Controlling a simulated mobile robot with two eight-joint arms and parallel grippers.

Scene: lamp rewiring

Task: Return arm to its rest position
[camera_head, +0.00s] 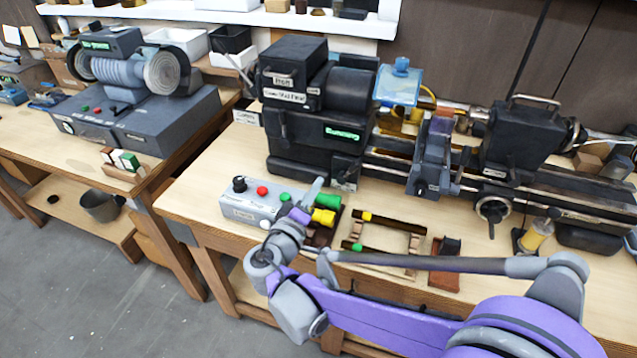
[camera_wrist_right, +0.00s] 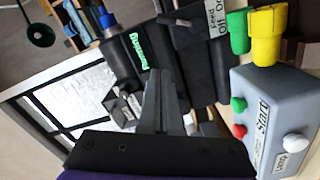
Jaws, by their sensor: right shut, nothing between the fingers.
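My right arm (camera_head: 370,318), purple and grey, reaches in from the lower right of the head view. Its gripper (camera_head: 314,192) is over the bench by the right end of a grey control box (camera_head: 240,208). The gripper also shows in the right wrist view (camera_wrist_right: 158,85), its grey fingers shut together with nothing between them. The control box shows in the wrist view too (camera_wrist_right: 262,85), to the right of the fingers. My left gripper is in neither view.
A black lathe (camera_head: 345,90) spans the bench back. Green (camera_head: 328,201) and yellow (camera_head: 323,217) cylinders are close beside the gripper. A wooden frame (camera_head: 385,243) lies right of them. A grinder (camera_head: 125,70) stands on the left bench; floor between benches looks clear.

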